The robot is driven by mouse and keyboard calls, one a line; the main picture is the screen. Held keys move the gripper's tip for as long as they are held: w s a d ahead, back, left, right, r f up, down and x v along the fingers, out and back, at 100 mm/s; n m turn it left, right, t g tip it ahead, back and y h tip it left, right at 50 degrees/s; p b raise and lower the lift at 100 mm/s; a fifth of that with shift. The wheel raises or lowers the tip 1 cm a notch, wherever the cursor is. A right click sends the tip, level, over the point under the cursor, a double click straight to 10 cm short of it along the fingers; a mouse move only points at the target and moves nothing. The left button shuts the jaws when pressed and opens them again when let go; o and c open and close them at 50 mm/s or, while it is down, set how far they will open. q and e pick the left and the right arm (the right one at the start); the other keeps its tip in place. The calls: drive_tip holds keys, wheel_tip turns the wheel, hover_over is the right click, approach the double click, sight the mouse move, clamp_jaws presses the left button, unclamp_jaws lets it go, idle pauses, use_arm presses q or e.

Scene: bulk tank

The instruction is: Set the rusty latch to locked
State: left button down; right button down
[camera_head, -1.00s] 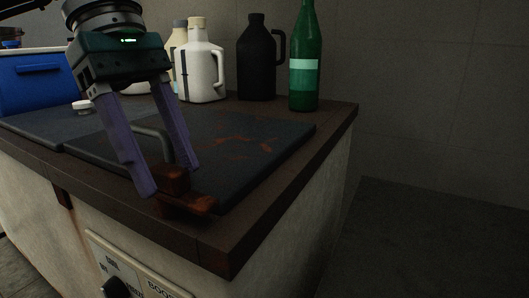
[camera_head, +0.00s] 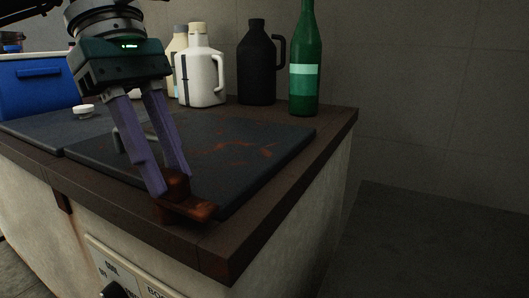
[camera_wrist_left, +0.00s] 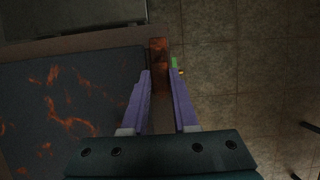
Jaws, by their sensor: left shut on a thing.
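The rusty latch (camera_head: 190,209) is a red-brown block with a flat arm, at the front edge of the counter beside the dark lid. Its flat arm points right along the edge. My left gripper (camera_head: 171,184) comes down from the upper left and is shut on the latch's upright block. In the left wrist view the brown latch (camera_wrist_left: 159,52) shows between and beyond the purple fingers. The fingertips hide part of the block. My right gripper is not in view.
The dark lid (camera_head: 215,163) has rust stains and a grey handle, partly behind the fingers. A white jug (camera_head: 203,78), a black jug (camera_head: 257,67) and a green bottle (camera_head: 304,75) stand behind. A blue box (camera_head: 35,82) is at left. Open floor lies right of the counter.

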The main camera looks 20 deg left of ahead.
use_arm(q)
drive_tip(key=shift+n, duration=0.3)
drive_tip(key=n+t, duration=0.1)
drive_tip(key=n, duration=0.2)
drive_tip(key=shift+t, duration=0.3)
drive_tip(key=n, duration=0.2)
drive_tip(key=n+t+y, duration=0.1)
drive_tip(key=n, duration=0.2)
drive_tip(key=shift+t, duration=0.3)
drive_tip(key=n+t+y+b, duration=0.1)
drive_tip(key=n, duration=0.3)
drive_tip(key=shift+w+n, duration=0.1)
drive_tip(key=shift+n, duration=0.2)
drive_tip(key=shift+n+t+y, duration=0.4)
drive_tip(key=shift+n+y, duration=0.6)
drive_tip(key=shift+n, duration=1)
drive_tip(key=c, duration=0.7)
unclamp_jaws()
